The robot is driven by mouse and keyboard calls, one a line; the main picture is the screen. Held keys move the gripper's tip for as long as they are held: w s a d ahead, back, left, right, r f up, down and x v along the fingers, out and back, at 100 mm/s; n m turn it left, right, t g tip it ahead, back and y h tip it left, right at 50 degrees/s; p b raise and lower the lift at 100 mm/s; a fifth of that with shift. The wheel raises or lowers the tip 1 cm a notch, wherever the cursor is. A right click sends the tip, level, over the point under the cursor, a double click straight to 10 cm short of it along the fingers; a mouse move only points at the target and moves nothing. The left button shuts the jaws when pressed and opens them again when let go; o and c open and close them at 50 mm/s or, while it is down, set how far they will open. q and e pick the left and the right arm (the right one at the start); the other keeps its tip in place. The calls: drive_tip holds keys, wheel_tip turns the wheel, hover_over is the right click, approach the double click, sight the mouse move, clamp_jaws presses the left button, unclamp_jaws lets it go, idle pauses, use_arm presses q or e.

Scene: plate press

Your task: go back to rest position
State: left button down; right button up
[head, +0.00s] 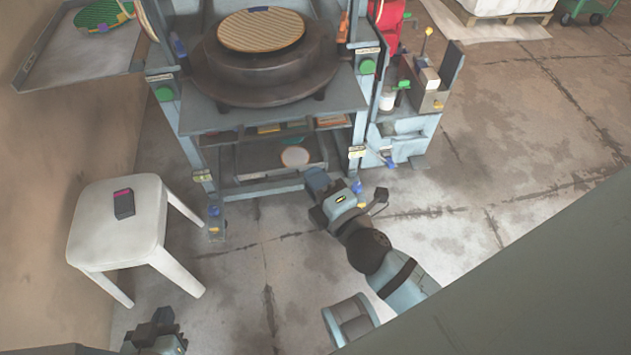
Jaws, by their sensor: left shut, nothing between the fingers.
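My left gripper (158,330) is at the bottom left edge of the head view, in front of the white stool and apart from it. It is shut and empty. My right arm reaches in from the lower right, and its gripper (345,198) is low in front of the press (262,75). Its fingers do not show clearly, so I cannot tell whether it is open or shut, or whether it touches the press frame. The press carries a round ribbed tan plate (261,30) on its dark round base.
A white stool (90,222) stands at the left with a small dark block (124,204) on it. A grey tray table (75,62) with a green round plate (98,16) is at the upper left. A side stand (410,130) adjoins the press.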

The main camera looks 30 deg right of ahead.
use_arm(q)
drive_tip(key=shift+f, duration=0.1)
idle(0.3)
